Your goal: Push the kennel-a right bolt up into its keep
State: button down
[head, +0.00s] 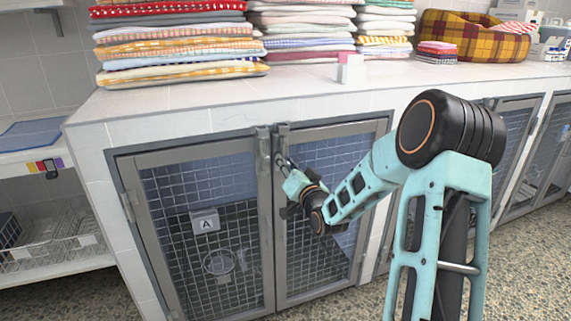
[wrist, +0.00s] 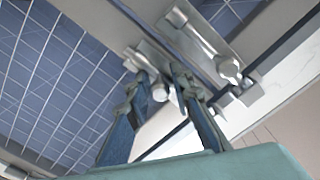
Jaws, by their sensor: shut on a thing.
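Kennel A has two mesh doors, a left door (head: 205,235) with an "A" label and a right door (head: 325,215). Two metal bolts sit side by side at the top where the doors meet: the left bolt (head: 263,142) and the right bolt (head: 282,134). My gripper (head: 284,164) is at the right bolt, in front of the right door. In the wrist view its two fingers are closed around the right bolt's round knob (wrist: 160,92). The left bolt (wrist: 205,42) stands apart, with its own knob free. The fingers partly hide the right bolt's keep end, so I cannot tell its seating.
Folded towel stacks (head: 180,45) and a plaid pet bed (head: 475,35) lie on the tiled counter (head: 225,100) above the doors. More kennel doors (head: 515,130) run to the right. A shelf with wire baskets (head: 50,240) is at the left. The speckled floor is clear in front.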

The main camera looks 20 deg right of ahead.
aim_at(283, 150)
jog(key=shift+r+p, duration=0.95)
jog(key=shift+r, duration=0.95)
jog(key=c, duration=1.9)
grip_release()
jog(key=shift+f, duration=0.1)
jog(key=shift+s+d, duration=0.1)
jog(key=shift+s, duration=0.4)
jog(key=s, duration=0.7)
jog(key=s+d, duration=0.1)
jog(key=s, duration=0.3)
